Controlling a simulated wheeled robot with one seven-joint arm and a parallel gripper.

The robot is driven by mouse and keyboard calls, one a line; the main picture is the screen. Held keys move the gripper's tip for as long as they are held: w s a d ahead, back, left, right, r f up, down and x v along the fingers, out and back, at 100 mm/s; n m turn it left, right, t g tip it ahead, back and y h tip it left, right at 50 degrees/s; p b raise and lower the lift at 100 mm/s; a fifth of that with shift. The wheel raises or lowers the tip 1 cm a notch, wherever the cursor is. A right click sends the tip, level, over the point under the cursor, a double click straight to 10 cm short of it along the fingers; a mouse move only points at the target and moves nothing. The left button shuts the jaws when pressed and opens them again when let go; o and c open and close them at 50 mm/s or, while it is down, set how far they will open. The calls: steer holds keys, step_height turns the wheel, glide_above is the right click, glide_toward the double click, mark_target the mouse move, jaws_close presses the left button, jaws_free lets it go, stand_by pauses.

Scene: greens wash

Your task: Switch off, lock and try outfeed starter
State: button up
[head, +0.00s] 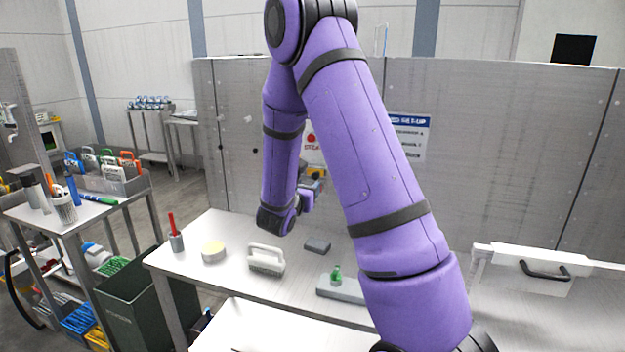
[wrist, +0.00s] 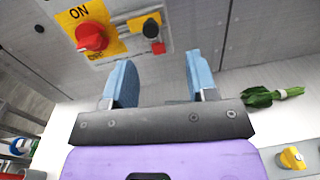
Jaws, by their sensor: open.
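In the wrist view a red rotary handle (wrist: 91,38) sits on a yellow plate marked ON, on a grey panel. Right of it is a smaller yellow plate (wrist: 146,22) with a dark part, and a small red piece (wrist: 158,48) below. My gripper (wrist: 158,58) has two blue fingers, spread apart with nothing between them, just below these fittings and apart from the handle. In the head view my arm mostly hides the gripper and the switch.
A green bundle (wrist: 265,96) lies right in the wrist view. A dark bin (head: 145,300) stands left of the bench.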

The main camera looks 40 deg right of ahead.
mark_target(315, 177)
steer(key=shift+n+t, duration=0.6)
steer(key=x, duration=0.3)
steer(key=f+x, duration=0.1)
steer(key=x, duration=0.3)
steer(key=w+x, duration=0.1)
steer(key=x, duration=0.3)
steer(key=shift+a+f, duration=0.3)
steer(key=shift+c, duration=0.5)
